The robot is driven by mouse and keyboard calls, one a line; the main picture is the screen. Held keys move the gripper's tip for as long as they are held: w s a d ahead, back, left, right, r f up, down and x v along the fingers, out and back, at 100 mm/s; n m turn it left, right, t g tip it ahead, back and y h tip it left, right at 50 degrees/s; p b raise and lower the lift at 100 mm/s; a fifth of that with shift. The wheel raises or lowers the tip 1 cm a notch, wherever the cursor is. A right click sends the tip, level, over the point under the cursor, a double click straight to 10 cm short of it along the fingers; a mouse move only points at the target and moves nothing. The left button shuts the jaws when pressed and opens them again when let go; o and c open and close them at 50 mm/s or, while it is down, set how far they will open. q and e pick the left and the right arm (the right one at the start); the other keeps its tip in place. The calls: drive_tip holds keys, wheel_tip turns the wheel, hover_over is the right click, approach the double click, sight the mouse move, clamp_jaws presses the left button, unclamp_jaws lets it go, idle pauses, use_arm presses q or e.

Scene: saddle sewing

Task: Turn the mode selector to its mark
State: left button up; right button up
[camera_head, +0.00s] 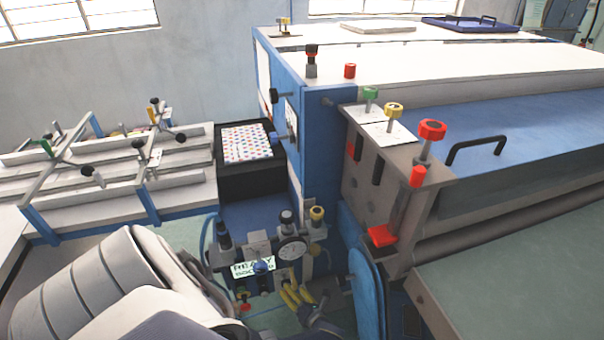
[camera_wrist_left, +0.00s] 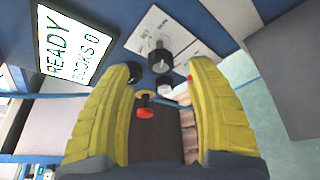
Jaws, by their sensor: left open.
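In the left wrist view, a black round knob (camera_wrist_left: 152,62), probably the mode selector, stands on a white label plate (camera_wrist_left: 172,40) with small print and marks. I cannot tell which mark its pointer faces. My left gripper (camera_wrist_left: 163,75) is open, its yellow ribbed fingers apart and empty. The knob shows beyond the gap between the fingertips, apparently untouched. In the head view, the left gripper's yellow fingers (camera_head: 298,294) are low in the middle, by the READY display (camera_head: 252,268). I cannot make out the selector there. My right gripper is not in view.
Near the fingers in the wrist view are another black knob (camera_wrist_left: 133,72), a red-tipped lever (camera_wrist_left: 145,112) and a white button (camera_wrist_left: 166,92). A dial gauge (camera_head: 291,249) and several knobs crowd the panel. The large blue machine (camera_head: 325,140) rises behind it.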

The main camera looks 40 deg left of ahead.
use_arm(q)
drive_tip(key=v, duration=0.6)
drive_tip(key=shift+d, duration=0.25)
idle(0.3)
